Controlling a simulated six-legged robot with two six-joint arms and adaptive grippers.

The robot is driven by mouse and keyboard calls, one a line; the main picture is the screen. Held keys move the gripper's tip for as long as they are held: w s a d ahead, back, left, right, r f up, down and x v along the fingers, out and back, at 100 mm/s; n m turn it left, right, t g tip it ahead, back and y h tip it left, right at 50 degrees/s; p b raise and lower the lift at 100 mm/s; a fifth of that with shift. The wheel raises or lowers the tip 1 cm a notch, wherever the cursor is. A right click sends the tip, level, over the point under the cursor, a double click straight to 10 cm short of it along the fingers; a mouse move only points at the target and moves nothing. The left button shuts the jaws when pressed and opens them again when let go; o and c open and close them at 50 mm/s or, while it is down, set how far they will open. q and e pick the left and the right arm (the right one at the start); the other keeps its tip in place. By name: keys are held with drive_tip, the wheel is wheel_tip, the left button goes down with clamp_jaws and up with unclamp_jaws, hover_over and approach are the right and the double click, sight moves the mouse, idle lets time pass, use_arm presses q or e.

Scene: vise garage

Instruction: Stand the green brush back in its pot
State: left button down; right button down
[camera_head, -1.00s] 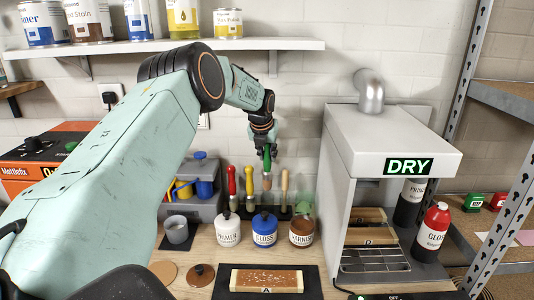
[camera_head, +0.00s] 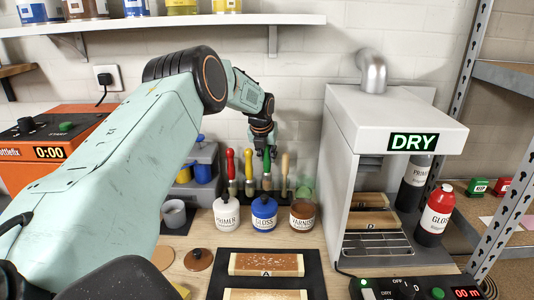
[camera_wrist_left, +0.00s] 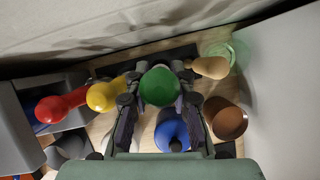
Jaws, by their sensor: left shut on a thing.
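My left gripper (camera_head: 262,148) is shut on the green brush (camera_head: 266,163), which hangs upright with its bristle end down, above or at the black rack (camera_head: 232,199). I cannot tell if its tip touches the rack. In the left wrist view, the green handle end (camera_wrist_left: 160,86) sits between the gripper's fingers (camera_wrist_left: 158,108). A green see-through pot (camera_head: 305,184) stands just right of the rack's brushes; it also shows in the left wrist view (camera_wrist_left: 236,52), right of the gripper. My right gripper is not in view.
A red brush (camera_head: 230,165), a yellow brush (camera_head: 249,165) and a wooden-handled brush (camera_head: 285,168) stand close around. Primer (camera_head: 227,214), gloss (camera_head: 264,214) and varnish (camera_head: 303,215) jars are in front. The drying cabinet (camera_head: 385,130) stands right, and a shelf (camera_head: 150,27) is above.

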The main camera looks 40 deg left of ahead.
use_arm(q)
drive_tip(key=shift+w+f, duration=0.15)
drive_tip(key=shift+f, duration=0.1)
drive_tip(key=shift+r, duration=0.2)
drive_tip(key=c, duration=1.3)
unclamp_jaws()
drive_tip(key=shift+s+d, duration=0.1)
drive_tip(key=shift+s, duration=0.15)
drive_tip(key=shift+o, duration=1.2)
drive_tip(key=shift+w+f, duration=0.15)
drive_tip(key=shift+w, duration=0.05)
